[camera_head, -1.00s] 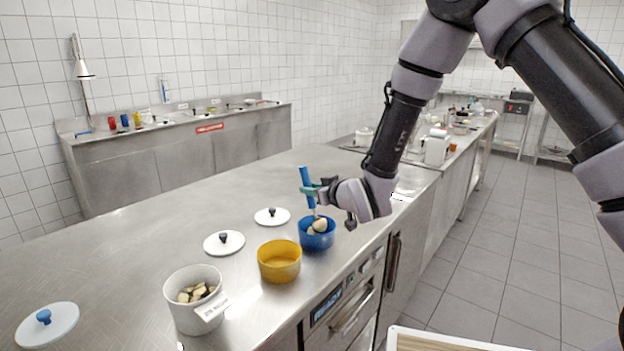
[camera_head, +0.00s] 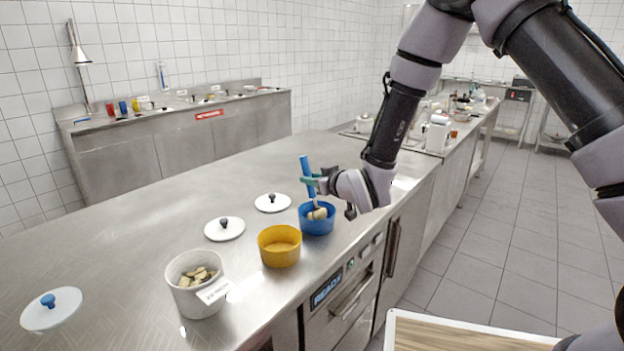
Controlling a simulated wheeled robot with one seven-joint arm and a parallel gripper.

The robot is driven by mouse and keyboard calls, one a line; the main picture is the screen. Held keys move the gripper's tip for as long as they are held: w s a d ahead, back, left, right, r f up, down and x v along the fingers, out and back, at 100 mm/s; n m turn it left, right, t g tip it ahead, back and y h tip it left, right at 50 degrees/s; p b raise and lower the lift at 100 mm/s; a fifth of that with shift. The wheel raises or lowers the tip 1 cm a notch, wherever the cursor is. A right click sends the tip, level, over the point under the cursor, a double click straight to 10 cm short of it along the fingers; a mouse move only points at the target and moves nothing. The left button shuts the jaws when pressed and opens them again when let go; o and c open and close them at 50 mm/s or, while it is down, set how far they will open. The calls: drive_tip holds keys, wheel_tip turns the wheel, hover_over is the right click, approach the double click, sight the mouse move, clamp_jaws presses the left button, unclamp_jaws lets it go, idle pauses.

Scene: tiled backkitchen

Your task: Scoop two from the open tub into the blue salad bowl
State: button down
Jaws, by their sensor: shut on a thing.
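The open tub (camera_head: 178,268) is white, has a label on its side and holds several pale, dark-edged pieces. The blue salad bowl (camera_head: 318,227) stands farther along the counter, right of a yellow bowl (camera_head: 279,256). My gripper (camera_head: 316,183) is shut on the blue handle of a scoop (camera_head: 307,172), held upright over the blue bowl. The scoop's lower end is at the bowl's mouth, where pale pieces (camera_head: 317,214) show. I cannot tell whether these pieces lie on the scoop or in the bowl.
Two white lids with black knobs (camera_head: 225,229) (camera_head: 272,202) lie behind the bowls. A white lid with a blue knob (camera_head: 52,308) lies at the left. The steel counter (camera_head: 150,235) is clear behind them. A wooden board (camera_head: 450,336) is at the bottom right.

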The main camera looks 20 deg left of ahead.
sight(312, 190)
drive_tip(key=shift+f, duration=1.1)
idle(1.1)
drive_tip(key=shift+r, duration=0.1)
wheel_tip(312, 190, up, 11)
drive_tip(key=shift+r, duration=0.2)
idle(0.6)
idle(0.4)
